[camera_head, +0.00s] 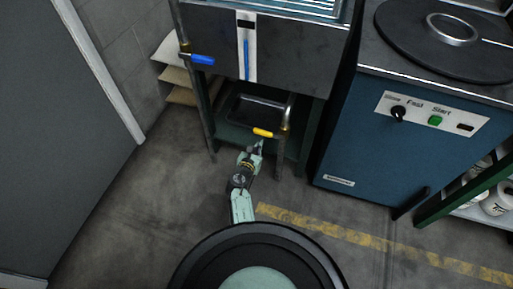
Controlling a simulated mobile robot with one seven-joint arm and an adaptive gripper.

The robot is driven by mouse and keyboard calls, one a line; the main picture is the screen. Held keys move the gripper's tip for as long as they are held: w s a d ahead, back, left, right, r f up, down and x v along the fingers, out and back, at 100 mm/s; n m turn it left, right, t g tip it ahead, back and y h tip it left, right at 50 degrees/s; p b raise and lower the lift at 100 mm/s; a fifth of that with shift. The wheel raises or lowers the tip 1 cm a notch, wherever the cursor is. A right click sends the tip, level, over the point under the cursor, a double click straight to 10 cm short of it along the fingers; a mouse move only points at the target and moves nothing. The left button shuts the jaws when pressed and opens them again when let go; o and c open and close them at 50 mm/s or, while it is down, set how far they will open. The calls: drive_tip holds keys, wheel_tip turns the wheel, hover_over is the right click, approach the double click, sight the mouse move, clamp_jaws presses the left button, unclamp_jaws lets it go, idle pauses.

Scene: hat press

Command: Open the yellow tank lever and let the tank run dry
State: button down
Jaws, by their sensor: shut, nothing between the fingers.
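The yellow lever (264,133) sits on a brass valve on the pipe at the tank's lower right. It lies roughly level, pointing left from the pipe. The tank (290,47) is a dark metal box with a water surface at its top edge. A sight gauge (247,58) on its front shows a tall blue column. My gripper (260,144) is shut and empty, just below the yellow lever. I cannot tell whether its fingertips touch the lever. A blue lever (202,59) is on the pipe at the tank's left.
A dark basin (252,112) stands under the tank, between the stand's legs. A blue machine (400,140) with a round lid is at the right. A grey door panel (60,140) is at the left. The floor in front is clear, with a yellow line (340,233).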

drive_tip(key=r+p, duration=0.2)
drive_tip(key=r, duration=0.2)
drive_tip(key=shift+s+r+p, duration=0.1)
drive_tip(key=shift+s+p, duration=0.1)
drive_tip(key=shift+p, duration=0.15)
drive_tip(key=shift+w+a+r+m+p, duration=0.1)
drive_tip(key=shift+a+r+m+p, duration=0.05)
drive_tip(key=shift+r+m+p, duration=0.2)
drive_tip(key=shift+a+r+m+y+p, duration=0.1)
drive_tip(key=shift+r+m+y+p, duration=0.6)
drive_tip(key=shift+r+m, duration=0.4)
wheel_tip(320, 180, up, 8)
drive_tip(key=m+t+y+p, duration=0.2)
drive_tip(key=m+t+y, duration=0.15)
drive_tip(key=m, duration=0.65)
hover_over(258, 134)
drive_tip(key=s+d, duration=0.3)
drive_tip(key=d, duration=0.1)
drive_tip(key=shift+s+d+r+m+t+b, duration=0.2)
drive_tip(key=shift+d+r+m+t, duration=0.1)
drive_tip(key=shift+d+m, duration=0.15)
drive_tip(key=shift+s+d+r+m+t+b, duration=0.15)
drive_tip(key=shift+d+m+t, duration=0.1)
drive_tip(key=shift+d+m, duration=0.2)
drive_tip(key=shift+d, duration=0.1)
